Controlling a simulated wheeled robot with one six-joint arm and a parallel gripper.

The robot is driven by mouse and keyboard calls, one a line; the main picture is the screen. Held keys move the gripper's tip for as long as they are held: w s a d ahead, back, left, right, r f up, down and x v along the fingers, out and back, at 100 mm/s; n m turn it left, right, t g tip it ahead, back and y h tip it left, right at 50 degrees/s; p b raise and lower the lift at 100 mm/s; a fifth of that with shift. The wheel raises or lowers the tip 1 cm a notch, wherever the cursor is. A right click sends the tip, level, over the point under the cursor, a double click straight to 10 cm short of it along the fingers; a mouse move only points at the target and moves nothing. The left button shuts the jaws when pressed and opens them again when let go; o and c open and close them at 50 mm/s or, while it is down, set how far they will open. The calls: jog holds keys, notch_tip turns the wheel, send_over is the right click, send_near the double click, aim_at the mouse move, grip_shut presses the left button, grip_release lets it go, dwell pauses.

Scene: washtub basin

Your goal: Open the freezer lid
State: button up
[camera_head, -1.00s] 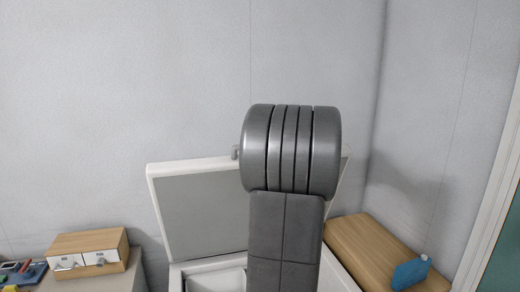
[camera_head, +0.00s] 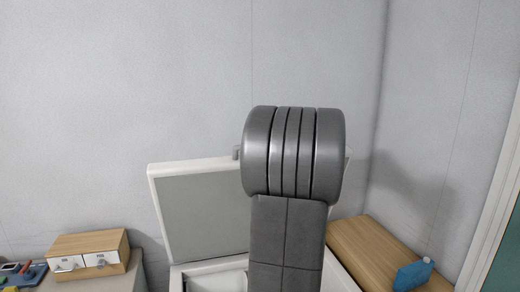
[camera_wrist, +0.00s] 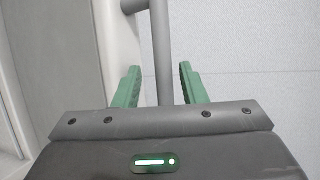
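The freezer lid (camera_head: 205,215) stands raised, tilted up steeply above the white freezer body (camera_head: 205,266) in the head view. Its grey inner panel faces me, and my arm covers its right part. In the wrist view the lid (camera_wrist: 60,50) fills the left side, with a grey bar handle (camera_wrist: 160,50) beside it. My gripper (camera_wrist: 160,86) has its two green fingers on either side of the handle, with a gap visible on each side. The gripper is open around the bar. In the head view my arm hides the gripper.
A wooden box with white drawers (camera_head: 88,252) stands on a counter at the left. A wooden surface (camera_head: 372,258) on the right holds a blue container (camera_head: 413,275). Plain grey walls (camera_head: 130,80) stand behind the freezer and at the right.

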jog(key=b+v, duration=0.3)
jog(key=v, duration=1)
jog(key=shift+w, duration=0.1)
jog(key=shift+c, duration=0.2)
jog(key=c, duration=0.7)
grip_shut()
